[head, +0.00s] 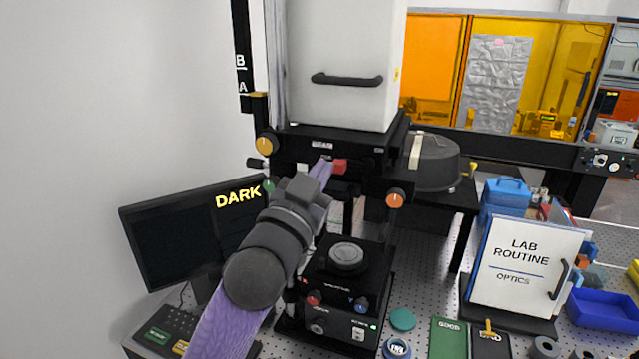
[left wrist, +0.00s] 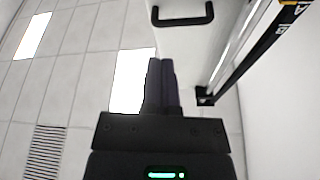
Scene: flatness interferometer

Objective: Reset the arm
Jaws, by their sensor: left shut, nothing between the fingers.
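My left arm reaches up from the bottom of the head view. Its gripper (head: 322,168) is in front of the interferometer (head: 345,60), a tall white housing with a black handle on a black frame. The fingertips appear close to a red block (head: 340,166) under the housing; I cannot tell whether they touch it. In the left wrist view the two dark fingers (left wrist: 160,75) are together with nothing between them, pointing up toward the ceiling, with the housing's handle (left wrist: 182,14) beyond. My right gripper is not in view.
A monitor (head: 160,240) reading DARK stands at left. Below the housing is a black stage (head: 347,258) with knobs. A LAB ROUTINE board (head: 527,275), blue case (head: 505,198), blue bin (head: 605,312) and green card (head: 449,338) are on the right. Perforated bench shows between them.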

